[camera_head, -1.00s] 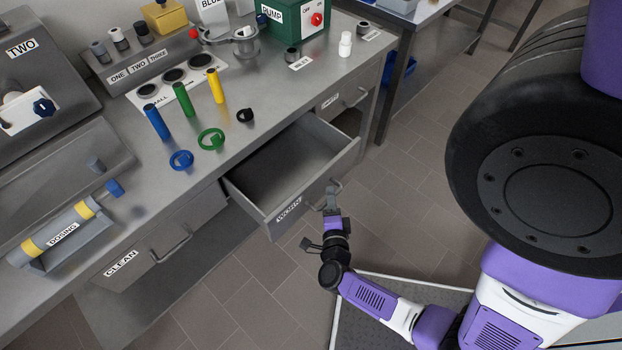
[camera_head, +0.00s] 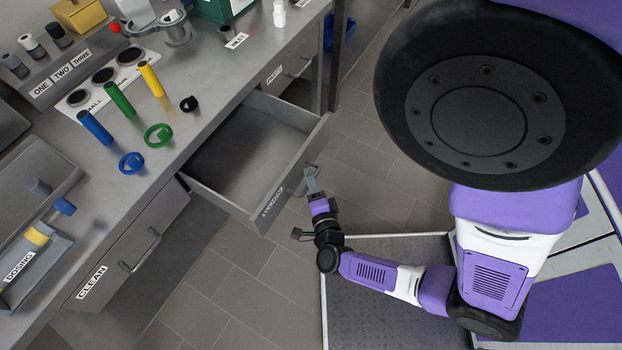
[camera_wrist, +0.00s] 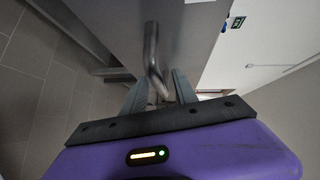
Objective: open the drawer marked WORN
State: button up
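The drawer marked WORN (camera_head: 268,207) stands pulled out from the grey bench, and its inside is empty. Its label is on the front panel and looks slanted in the head view. Its bar handle (camera_wrist: 151,45) shows close up in the wrist view, running down between my gripper's fingers. My gripper (camera_head: 310,178) is at the drawer's front, at the handle. In the wrist view, the two fingers of my gripper (camera_wrist: 159,78) stand apart on either side of the handle, with a gap visible beside the bar.
The closed CLEAN drawer (camera_head: 130,252) is to the left and the PARTS drawer (camera_head: 288,72) to the right. Blue (camera_head: 95,127), green (camera_head: 119,100) and yellow (camera_head: 150,79) cylinders stand on the bench with rings nearby. Tiled floor (camera_head: 240,285) before the drawers is clear.

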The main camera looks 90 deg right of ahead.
jog(key=b+v, duration=0.1)
jog(key=v, duration=0.6)
jog(key=shift+a, duration=0.35)
jog(key=shift+s, duration=0.1)
dwell(0.4)
jog(key=w+a+r+n+t+y, duration=0.3)
jog(key=a+r+n+t+y, duration=0.2)
jog(key=a+r+n+y, duration=0.3)
jog(key=w+a+r+n+t+y, duration=0.4)
jog(key=a+r+n+t+y, duration=0.2)
jog(key=r+n, duration=1.1)
jog(key=a+n+y, duration=0.2)
jog(key=a+n, duration=0.1)
jog(key=n, duration=0.3)
jog(key=shift+a+r+n, duration=0.15)
jog(key=shift+a+n, duration=0.25)
